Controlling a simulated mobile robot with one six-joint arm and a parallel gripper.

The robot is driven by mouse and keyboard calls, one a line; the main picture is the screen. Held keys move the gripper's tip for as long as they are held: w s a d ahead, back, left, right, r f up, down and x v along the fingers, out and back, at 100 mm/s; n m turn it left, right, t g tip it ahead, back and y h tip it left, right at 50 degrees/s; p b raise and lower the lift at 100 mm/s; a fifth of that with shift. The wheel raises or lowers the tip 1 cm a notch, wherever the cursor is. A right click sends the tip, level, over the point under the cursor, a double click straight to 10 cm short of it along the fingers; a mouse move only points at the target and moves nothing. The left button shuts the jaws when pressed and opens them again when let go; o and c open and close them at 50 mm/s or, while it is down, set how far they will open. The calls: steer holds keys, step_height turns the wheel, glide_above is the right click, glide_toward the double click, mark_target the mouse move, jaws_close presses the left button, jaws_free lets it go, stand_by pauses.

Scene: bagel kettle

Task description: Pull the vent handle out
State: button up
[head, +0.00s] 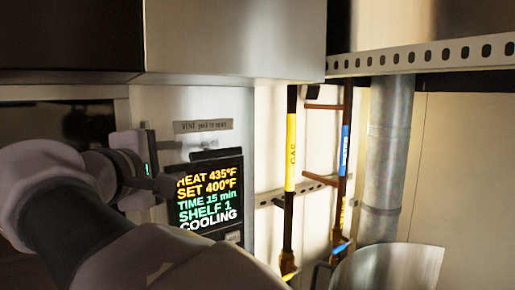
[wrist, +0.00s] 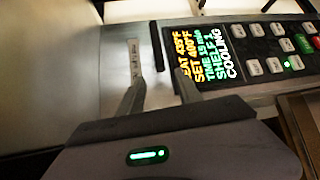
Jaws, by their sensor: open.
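The vent handle is a short dark bar (head: 216,155) on the pale oven panel, just below a plate lettered "VENT pull to open" (head: 203,126) and above the lit display. In the wrist view the handle (wrist: 157,46) lies ahead of my gripper (wrist: 159,77), between the lines of its two fingers. The fingers are apart with nothing between them. The handle looks beyond the fingertips; the exact gap is hard to tell. In the head view my arm and gripper come in from the left, and the fingers are partly hidden.
The display (head: 208,197) reads heat 435°F, set 400°F, cooling. Buttons (wrist: 277,66) sit beside it in the wrist view. A yellow gas pipe (head: 291,150), a grey duct (head: 384,160) and a metal kettle (head: 390,270) stand right. A metal hood (head: 235,40) overhangs above.

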mark_target(199, 157)
steer(key=p+x, duration=0.2)
steer(key=x, duration=0.9)
steer(key=shift+w+d, duration=0.1)
steer(key=shift+d, duration=0.1)
steer(key=shift+w+d, duration=0.15)
steer(key=shift+w, duration=0.15)
steer(key=shift+s, duration=0.1)
steer(key=shift+c, duration=0.2)
jaws_close()
steer(key=shift+s, duration=0.15)
